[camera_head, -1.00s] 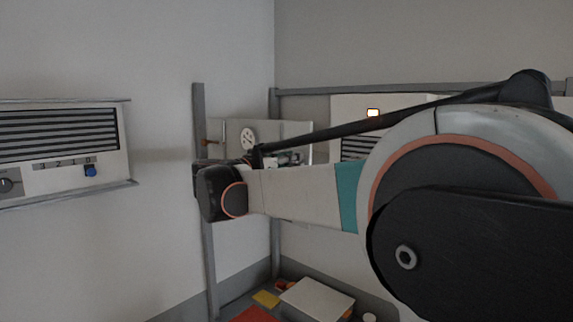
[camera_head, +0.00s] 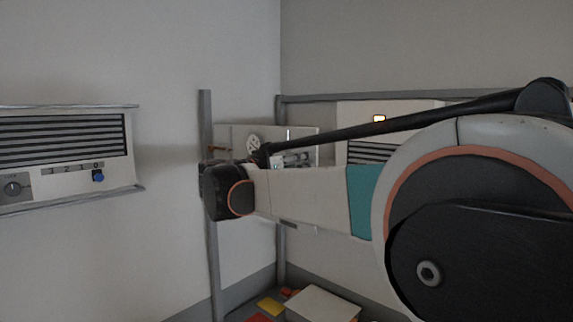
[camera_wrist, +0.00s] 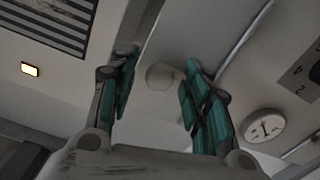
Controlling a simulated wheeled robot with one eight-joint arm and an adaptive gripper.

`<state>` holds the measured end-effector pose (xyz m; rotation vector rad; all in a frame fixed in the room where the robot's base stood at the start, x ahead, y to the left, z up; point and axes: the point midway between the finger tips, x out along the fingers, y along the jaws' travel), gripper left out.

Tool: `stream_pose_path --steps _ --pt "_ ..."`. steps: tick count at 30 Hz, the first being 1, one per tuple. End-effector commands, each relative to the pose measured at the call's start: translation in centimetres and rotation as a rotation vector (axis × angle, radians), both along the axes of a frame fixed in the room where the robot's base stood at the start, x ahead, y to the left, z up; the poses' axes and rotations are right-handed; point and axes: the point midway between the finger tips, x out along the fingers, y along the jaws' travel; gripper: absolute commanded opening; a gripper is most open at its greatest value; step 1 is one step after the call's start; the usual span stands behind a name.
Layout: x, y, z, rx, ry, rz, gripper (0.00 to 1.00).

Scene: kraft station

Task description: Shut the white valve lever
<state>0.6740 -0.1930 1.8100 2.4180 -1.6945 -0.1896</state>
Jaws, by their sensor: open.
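My gripper (camera_wrist: 158,75) is open in the wrist view, its teal-padded fingers apart. A pale round knob-like part (camera_wrist: 163,76) shows between the fingertips, with no clear contact; I cannot tell whether it belongs to the white valve lever. A white gauge (camera_wrist: 263,127) is right of the fingers. In the head view the gauge (camera_head: 254,145) sits on a light panel (camera_head: 308,136) behind my arm. My gripper (camera_head: 292,160) is partly hidden there by my arm, in front of that panel. I cannot clearly make out the white lever.
An orange-brown handle (camera_head: 215,148) is at the panel's left. A vented unit with a blue knob (camera_head: 98,175) is on the left wall. A lit indicator (camera_head: 379,118) is on the back unit. A pale box (camera_head: 322,306) and a yellow item (camera_head: 270,306) lie low.

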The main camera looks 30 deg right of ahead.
Motion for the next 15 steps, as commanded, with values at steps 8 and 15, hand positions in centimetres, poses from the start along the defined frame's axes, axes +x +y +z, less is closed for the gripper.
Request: stream_pose_path --steps 8,15 --pt "-1.0 3.0 0.0 0.0 0.0 0.004 0.44" --pt "-2.2 6.2 0.0 -0.001 0.0 0.002 0.44"
